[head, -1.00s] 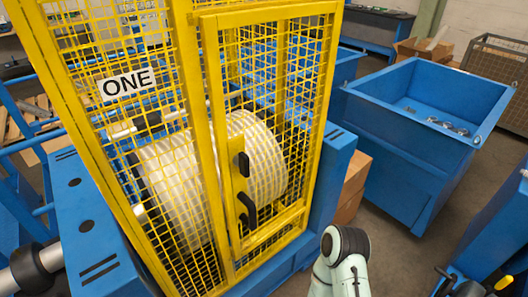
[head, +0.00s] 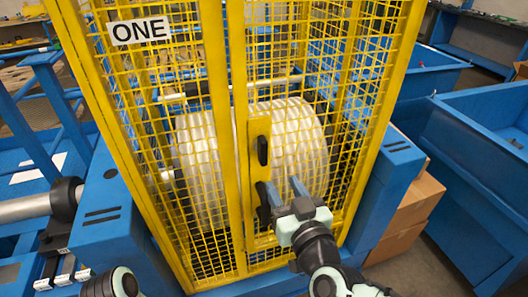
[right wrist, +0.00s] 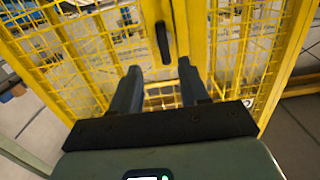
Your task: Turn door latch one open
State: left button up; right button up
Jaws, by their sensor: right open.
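The yellow mesh door under the sign "ONE" (head: 140,31) carries two black parts on its yellow plate. The upper one is a short upright grip (head: 263,150); below it is a longer black lever (head: 264,203), which seems to be the latch. My right gripper (head: 283,183) is open and empty, its fingers pointing at the door just right of the lever. In the right wrist view a black upright handle (right wrist: 162,42) shows beyond and between the open fingertips (right wrist: 158,69); I cannot tell which part it is. No contact is visible. My left gripper is out of view.
Blue frame beams (head: 385,175) flank the cage's foot. Cardboard boxes (head: 412,205) and a large blue bin (head: 480,165) stand to the right. A white ribbed drum (head: 300,140) sits behind the mesh.

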aim_at(265, 149)
jog(key=shift+t, duration=0.3)
jog(key=x, duration=0.4)
jog(key=r+p+x, duration=0.1)
jog(key=x, duration=0.3)
jog(key=r+p+x, duration=0.1)
jog(key=x, duration=0.3)
jog(key=shift+w+a, duration=0.3)
jog(key=shift+a, duration=0.1)
grip_shut()
